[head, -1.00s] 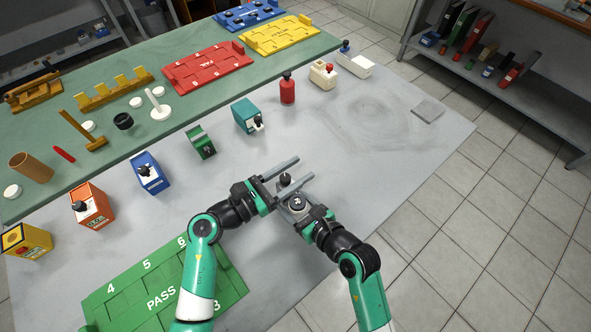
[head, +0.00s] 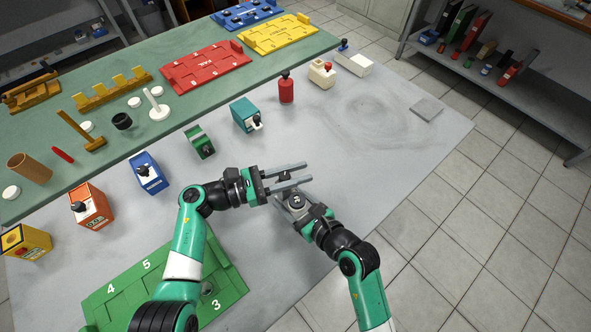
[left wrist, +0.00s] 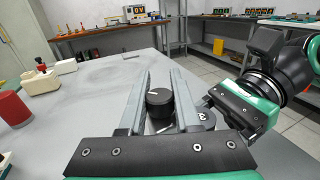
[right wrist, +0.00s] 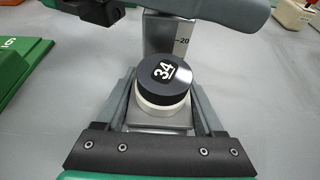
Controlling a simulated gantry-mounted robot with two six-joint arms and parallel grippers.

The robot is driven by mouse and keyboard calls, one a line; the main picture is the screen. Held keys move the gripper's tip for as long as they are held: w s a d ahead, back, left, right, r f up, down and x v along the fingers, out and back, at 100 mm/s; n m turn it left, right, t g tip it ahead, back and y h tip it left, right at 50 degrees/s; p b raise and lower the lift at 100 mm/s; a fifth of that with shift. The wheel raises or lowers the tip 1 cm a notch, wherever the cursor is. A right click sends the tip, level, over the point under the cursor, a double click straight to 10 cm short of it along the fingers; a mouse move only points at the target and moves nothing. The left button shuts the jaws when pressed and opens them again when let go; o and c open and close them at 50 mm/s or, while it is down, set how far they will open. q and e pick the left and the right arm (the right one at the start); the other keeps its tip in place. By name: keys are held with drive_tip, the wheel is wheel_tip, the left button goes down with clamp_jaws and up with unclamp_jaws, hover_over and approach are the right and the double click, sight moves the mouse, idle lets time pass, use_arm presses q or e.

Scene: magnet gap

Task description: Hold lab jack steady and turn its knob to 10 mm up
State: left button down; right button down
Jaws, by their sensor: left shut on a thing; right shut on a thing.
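The lab jack's dark knob (head: 285,177) sits between the long grey fingers of my left gripper (head: 306,172). In the left wrist view the knob (left wrist: 160,103) is a black cylinder with a white mark on top, gripped between both fingers. My right gripper (head: 288,203) is shut on the jack's grey metal body (right wrist: 160,119). On this body sits a black disc (right wrist: 164,78) with a white rim below and "34" on top. Behind it a metal upright (right wrist: 166,35) carries a scale; only "20" is readable. A left finger hides part of the upright.
A green "PASS" board (head: 110,305) lies below left, partly under my left arm. Blue (head: 148,172), green (head: 200,142) and teal (head: 245,115) blocks and a red cylinder (head: 286,90) stand beyond. A grey plate (head: 426,109) lies at right; the table right of my grippers is clear.

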use_arm(q)
drive_tip(key=shift+s+m+g, duration=0.15)
drive_tip(key=shift+m+g, duration=0.25)
drive_tip(key=shift+g, duration=0.2)
drive_tip(key=c, duration=0.6)
unclamp_jaws()
drive_tip(key=v, duration=1.2)
drive_tip(key=shift+f, duration=0.1)
